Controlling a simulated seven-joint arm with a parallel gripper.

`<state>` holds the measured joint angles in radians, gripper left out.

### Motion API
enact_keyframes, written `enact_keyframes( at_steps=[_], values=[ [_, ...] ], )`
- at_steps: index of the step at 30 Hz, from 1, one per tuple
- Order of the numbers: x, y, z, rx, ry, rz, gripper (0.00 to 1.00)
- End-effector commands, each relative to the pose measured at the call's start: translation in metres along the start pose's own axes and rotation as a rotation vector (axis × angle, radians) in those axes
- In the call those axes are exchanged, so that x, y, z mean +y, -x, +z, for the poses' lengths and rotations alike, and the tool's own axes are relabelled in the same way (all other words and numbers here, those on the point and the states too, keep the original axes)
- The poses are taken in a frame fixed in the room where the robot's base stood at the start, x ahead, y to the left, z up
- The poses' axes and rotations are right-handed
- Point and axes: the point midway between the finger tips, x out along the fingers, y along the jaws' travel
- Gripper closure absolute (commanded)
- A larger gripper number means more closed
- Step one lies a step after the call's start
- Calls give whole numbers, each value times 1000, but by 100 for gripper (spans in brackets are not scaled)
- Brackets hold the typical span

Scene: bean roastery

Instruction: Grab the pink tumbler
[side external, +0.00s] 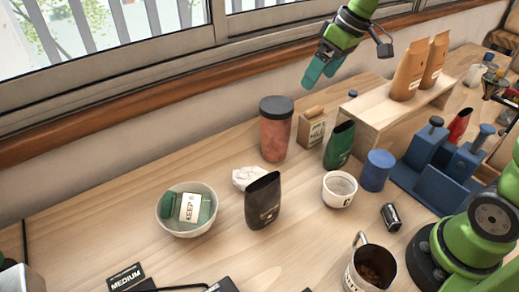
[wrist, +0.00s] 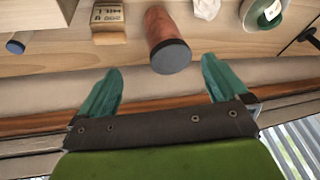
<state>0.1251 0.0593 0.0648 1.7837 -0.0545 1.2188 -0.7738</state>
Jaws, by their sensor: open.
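The pink tumbler (side external: 275,133) stands upright on the wooden table near the wall, with a dark lid on top. In the wrist view the tumbler (wrist: 163,35) shows ahead of my gripper, between the lines of the two fingers, its dark lid towards me. My gripper (side external: 318,72) is up in the air, to the right of and above the tumbler in the side view, not touching it. In the wrist view my gripper (wrist: 159,88) has its teal fingers wide apart with nothing between them.
A white crumpled item (side external: 247,178), a black pouch (side external: 263,201) and a bowl (side external: 186,226) are nearer. The wall and window sill run behind.

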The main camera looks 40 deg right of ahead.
Motion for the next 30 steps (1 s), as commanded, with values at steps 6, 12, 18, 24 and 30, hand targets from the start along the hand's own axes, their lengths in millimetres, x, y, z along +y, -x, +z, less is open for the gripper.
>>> enact_keyframes(
  at_steps=[6, 12, 18, 24, 30],
  values=[
    [10, -5, -52, -14, 449, -88, 0],
    [3, 6, -56, -2, 653, -112, 0],
    [0, -20, -54, -4, 678, -115, 0],
    [-4, -64, -52, -4, 677, -115, 0],
    [-8, -99, -52, -2, 676, -113, 0]
  ],
)
